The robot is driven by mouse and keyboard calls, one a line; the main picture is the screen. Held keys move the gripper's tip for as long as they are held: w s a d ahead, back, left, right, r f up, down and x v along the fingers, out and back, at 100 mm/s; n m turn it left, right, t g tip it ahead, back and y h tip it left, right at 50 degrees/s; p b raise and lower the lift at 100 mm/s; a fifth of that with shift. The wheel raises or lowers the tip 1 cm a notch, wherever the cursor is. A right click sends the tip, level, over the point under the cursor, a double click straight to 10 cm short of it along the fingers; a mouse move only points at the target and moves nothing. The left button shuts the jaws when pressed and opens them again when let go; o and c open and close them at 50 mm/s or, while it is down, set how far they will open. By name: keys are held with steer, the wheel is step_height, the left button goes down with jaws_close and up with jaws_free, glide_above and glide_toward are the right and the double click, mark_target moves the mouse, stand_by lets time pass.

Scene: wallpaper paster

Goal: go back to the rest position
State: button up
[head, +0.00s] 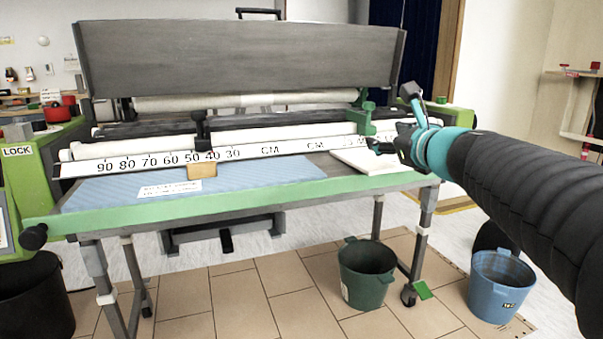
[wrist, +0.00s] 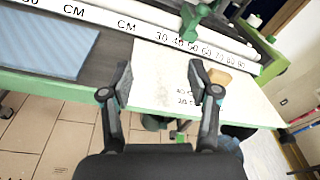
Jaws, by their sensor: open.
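My gripper (head: 378,142) is at the end of my arm, which reaches in from the right side of the head view. It is in front of the right end of the wallpaper paster (head: 240,58), over a white sheet (head: 368,160) on the table. In the wrist view my gripper (wrist: 162,82) has its two fingers wide apart. Nothing is between them, and the white sheet (wrist: 152,72) lies beyond. A tan block (wrist: 220,77) shows partly behind the right finger, near the printed scale.
The green-edged table (head: 250,208) carries a blue mat (head: 115,190) and a wooden block (head: 202,171). A green clamp (head: 363,118) stands up near the gripper. A green bucket (head: 367,272) and a blue bucket (head: 500,286) stand on the floor.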

steer(key=s+a+f+n+g+p, duration=0.2)
steer(key=s+a+f+n+g, duration=0.15)
steer(key=s+f+n, duration=0.4)
steer(key=s+a+f+n+g+p, duration=0.2)
steer(key=s+a+f+n+g, duration=0.15)
steer(key=s+n, duration=0.6)
steer(key=s+d+f+n+g+h+p, duration=0.2)
steer(key=s+d+f+n+g+h, duration=0.1)
steer(key=s+f+n, duration=0.8)
steer(key=s+d+h, duration=0.1)
steer(key=d, duration=0.1)
steer(key=shift+s+d+g, duration=0.3)
steer(key=shift+s+d, duration=0.05)
